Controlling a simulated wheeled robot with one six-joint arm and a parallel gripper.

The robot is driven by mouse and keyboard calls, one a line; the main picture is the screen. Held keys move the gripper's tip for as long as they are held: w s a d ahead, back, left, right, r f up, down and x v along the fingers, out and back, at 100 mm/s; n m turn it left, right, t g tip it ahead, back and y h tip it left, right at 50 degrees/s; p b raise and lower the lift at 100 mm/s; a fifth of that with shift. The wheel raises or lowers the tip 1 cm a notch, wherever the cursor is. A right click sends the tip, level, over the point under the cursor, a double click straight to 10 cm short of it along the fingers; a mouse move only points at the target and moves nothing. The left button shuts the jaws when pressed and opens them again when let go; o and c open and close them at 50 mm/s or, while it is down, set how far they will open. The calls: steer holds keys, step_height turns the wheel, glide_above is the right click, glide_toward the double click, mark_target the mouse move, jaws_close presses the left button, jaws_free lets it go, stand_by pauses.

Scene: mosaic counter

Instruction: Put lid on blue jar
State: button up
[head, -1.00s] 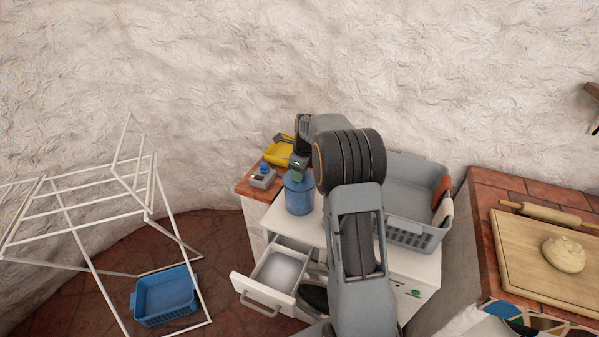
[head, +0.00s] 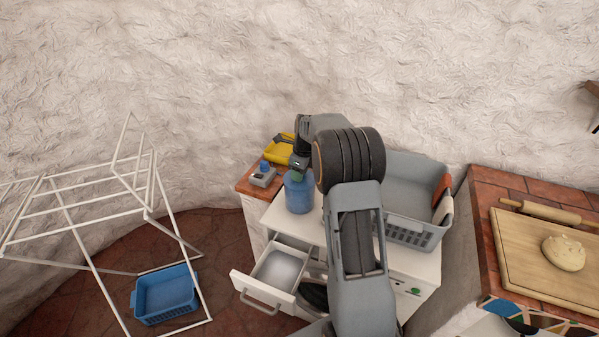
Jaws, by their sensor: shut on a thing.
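The blue jar (head: 299,196) stands upright on the white cabinet top, left of my forearm. My gripper (head: 299,173) points down at the jar's mouth and is shut on a small greenish piece there, which looks like the lid. The gripper and arm hide most of it. I cannot tell whether the lid sits flat on the rim or is just above it.
A grey basket (head: 412,205) stands right of my arm. A small grey device with a blue knob (head: 263,176) and a yellow tray (head: 279,152) are behind left. An open drawer (head: 276,275) juts out in front. A white drying rack (head: 95,215) stands left.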

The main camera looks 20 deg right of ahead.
steer(key=shift+f, duration=0.1)
steer(key=o, duration=1)
steer(key=shift+o, duration=0.6)
steer(key=o, duration=0.4)
steer(key=shift+r+p, duration=2.95)
steer(key=shift+r, duration=0.6)
